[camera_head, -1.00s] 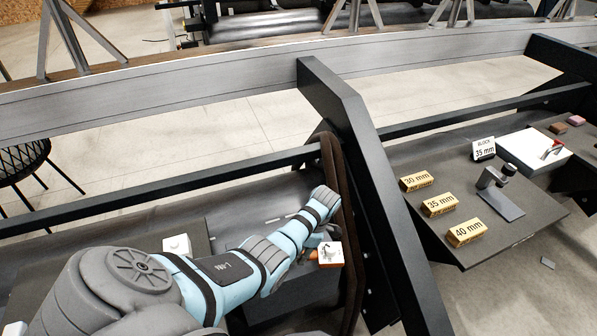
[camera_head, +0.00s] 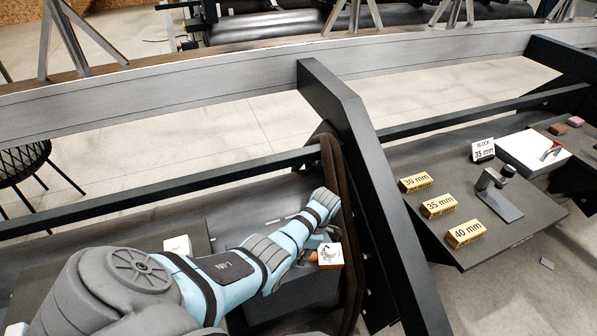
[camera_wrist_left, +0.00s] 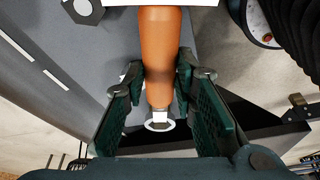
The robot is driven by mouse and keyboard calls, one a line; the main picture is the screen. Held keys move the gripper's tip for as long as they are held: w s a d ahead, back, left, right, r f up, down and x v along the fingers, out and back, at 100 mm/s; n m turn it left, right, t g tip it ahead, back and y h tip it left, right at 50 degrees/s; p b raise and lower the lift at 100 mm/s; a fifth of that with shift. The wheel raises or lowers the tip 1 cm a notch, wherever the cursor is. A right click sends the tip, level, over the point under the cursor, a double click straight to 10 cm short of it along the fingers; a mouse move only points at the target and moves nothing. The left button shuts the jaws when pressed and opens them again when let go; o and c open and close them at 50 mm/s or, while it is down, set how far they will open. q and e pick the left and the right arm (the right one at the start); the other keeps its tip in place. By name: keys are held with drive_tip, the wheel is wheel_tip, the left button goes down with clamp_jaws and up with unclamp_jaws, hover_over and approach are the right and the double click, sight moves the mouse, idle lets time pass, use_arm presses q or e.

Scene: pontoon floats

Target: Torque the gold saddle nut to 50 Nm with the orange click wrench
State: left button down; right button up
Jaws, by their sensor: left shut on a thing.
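The orange click wrench shows its orange handle (camera_wrist_left: 160,60) in the left wrist view, pointing away from me with a pale metal end piece near my palm. My left gripper (camera_wrist_left: 160,85) has its two dark green fingers shut on the handle from both sides. In the head view the left gripper (camera_head: 318,242) is largely hidden by my forearm, and a bit of the orange handle (camera_head: 313,257) shows beside it. The wrench's far end is cut off by the frame. I cannot make out the gold saddle nut in either view. My right gripper is not in view.
A white-and-orange box with a dial (camera_head: 330,256) sits close to the left gripper. A black slanted post (camera_head: 365,170) stands just to the right. Beyond it a dark table (camera_head: 455,250) holds gold blocks (camera_head: 438,206) marked 30, 35 and 40 mm.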

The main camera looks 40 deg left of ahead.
use_arm(q)
drive_tip(key=shift+f+b, duration=0.9)
drive_tip(key=shift+f, duration=0.15)
drive_tip(key=shift+r, duration=0.1)
drive_tip(key=shift+s+d+m+p, duration=0.35)
drive_tip(key=shift+m+p, duration=0.05)
drive_tip(key=shift+p, duration=0.6)
drive_tip(key=shift+s+d+p, duration=0.15)
drive_tip(key=shift+s+p, duration=0.05)
drive_tip(key=shift+p, duration=0.1)
drive_tip(key=shift+s+d+m+p, duration=0.35)
drive_tip(key=shift+m+p, duration=0.25)
drive_tip(key=shift+p, duration=0.25)
drive_tip(key=shift+s, duration=0.15)
drive_tip(key=shift+s+d+m+t+p, duration=0.3)
drive_tip(key=shift+s+m+p, duration=0.2)
drive_tip(key=shift+p, duration=0.35)
drive_tip(key=shift+s, duration=0.1)
idle(0.4)
